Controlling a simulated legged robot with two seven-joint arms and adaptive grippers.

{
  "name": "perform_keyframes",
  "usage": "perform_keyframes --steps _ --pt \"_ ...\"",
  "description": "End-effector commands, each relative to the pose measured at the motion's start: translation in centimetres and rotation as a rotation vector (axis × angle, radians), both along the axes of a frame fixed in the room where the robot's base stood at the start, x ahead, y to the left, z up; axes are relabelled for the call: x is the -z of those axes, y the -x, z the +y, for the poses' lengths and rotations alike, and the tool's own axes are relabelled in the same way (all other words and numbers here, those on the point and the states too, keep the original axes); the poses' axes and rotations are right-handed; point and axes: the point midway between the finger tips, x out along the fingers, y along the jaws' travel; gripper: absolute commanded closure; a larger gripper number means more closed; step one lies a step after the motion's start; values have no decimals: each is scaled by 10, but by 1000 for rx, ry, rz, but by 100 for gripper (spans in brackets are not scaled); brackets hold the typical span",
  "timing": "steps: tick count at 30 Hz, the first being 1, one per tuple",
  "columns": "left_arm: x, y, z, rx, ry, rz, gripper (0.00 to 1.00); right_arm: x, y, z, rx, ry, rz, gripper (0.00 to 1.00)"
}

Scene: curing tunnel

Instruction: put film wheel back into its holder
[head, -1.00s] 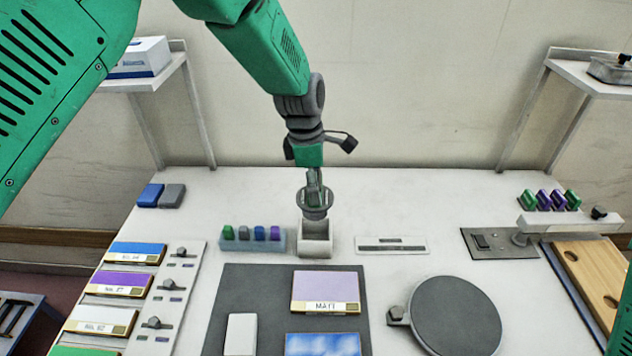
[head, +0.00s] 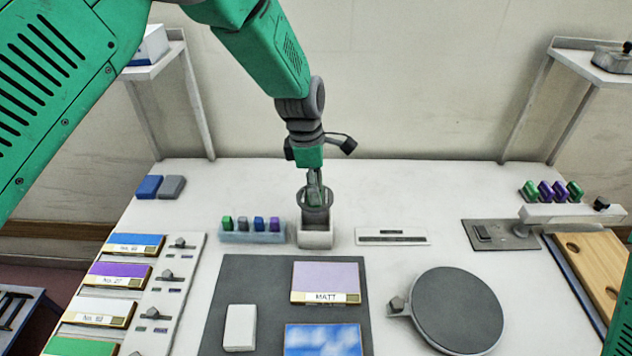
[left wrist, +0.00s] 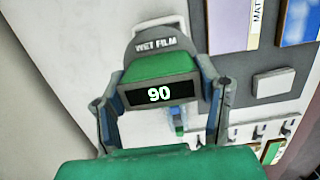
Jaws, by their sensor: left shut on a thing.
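The film wheel (head: 315,212) is a grey round piece, upright in the head view. My left gripper (head: 314,186) points straight down and is shut on its upper part. The holder (head: 316,239) is a small pale open-topped box directly below the wheel. The wheel's lower edge overlaps the holder's opening in the picture; whether it touches is unclear. In the left wrist view my left gripper (left wrist: 165,72) has a finger on each side of the wheel (left wrist: 158,46), which is marked WET FILM; a green block with a display of 90 shows there. My right gripper is out of view.
A blue-grey rack (head: 252,236) with several coloured blocks stands close left of the holder. A slotted white plate (head: 392,237) lies to its right. A dark mat (head: 232,290) with panels and a round grey disc (head: 458,309) lie in front. The bench behind is clear.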

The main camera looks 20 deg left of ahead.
Motion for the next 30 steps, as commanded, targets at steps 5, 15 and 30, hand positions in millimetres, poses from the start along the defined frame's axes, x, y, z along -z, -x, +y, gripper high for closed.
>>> perform_keyframes --steps 5,15,30 --pt "6 0 0 0 0 -1 77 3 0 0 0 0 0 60" --pt "16 0 0 0 0 -1 77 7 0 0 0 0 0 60" --pt "31 0 0 0 -1 0 77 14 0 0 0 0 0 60"
